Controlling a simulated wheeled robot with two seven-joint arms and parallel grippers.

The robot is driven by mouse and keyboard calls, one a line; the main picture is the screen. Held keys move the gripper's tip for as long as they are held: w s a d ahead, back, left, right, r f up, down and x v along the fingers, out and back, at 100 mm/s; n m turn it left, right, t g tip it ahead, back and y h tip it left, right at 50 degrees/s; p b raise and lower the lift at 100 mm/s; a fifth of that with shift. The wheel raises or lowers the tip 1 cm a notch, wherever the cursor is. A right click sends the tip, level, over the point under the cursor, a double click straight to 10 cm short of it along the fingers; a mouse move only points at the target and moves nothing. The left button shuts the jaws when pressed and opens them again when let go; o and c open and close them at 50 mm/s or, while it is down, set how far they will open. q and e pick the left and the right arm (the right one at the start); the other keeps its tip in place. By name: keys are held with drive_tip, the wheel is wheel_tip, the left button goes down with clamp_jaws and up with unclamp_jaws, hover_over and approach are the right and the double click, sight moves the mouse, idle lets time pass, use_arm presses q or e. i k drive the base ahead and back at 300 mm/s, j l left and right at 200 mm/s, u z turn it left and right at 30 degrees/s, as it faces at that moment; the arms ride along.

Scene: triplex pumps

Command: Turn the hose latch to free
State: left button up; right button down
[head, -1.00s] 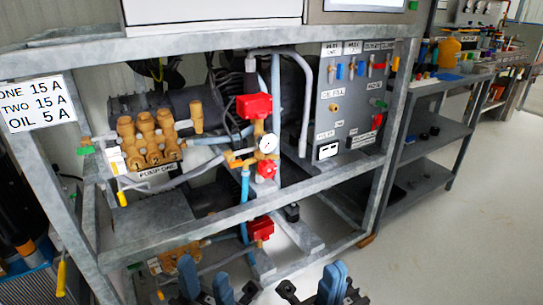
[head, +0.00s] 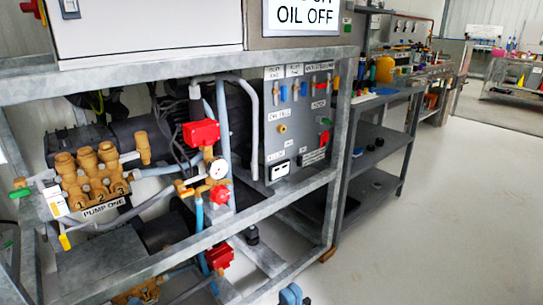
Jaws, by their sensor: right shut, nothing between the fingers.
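The pump marked PUMP ONE (head: 105,210), with brass-coloured heads, stands on the frame's shelf at the left. Blue and grey hoses (head: 223,120) run up beside it, with red box-shaped parts (head: 201,133) and a round gauge (head: 217,169). A grey panel (head: 272,150) with small coloured levers is right of the hoses. I cannot tell which part is the hose latch. A green-handled part (head: 20,193) sits at the pump's left end. My right gripper (head: 290,293) shows only as blue finger tips at the bottom edge, shut and empty, below the panel and apart from it. My left gripper is out of view.
The grey metal frame (head: 180,262) has a shelf rail in front of the lower hoses. A second shelf unit (head: 375,140) stands to the right, with bottles and tools on top. The pale floor (head: 440,230) at the right is clear.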

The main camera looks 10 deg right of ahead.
sight(325, 137)
drive_tip(key=i+z, duration=0.1)
drive_tip(key=z, duration=0.35)
drive_tip(key=i+z, duration=0.1)
drive_tip(key=z, duration=0.4)
drive_tip(key=j+z, duration=0.1)
drive_tip(key=z, duration=0.35)
drive_tip(key=i+j+z, duration=0.1)
drive_tip(key=z, duration=0.35)
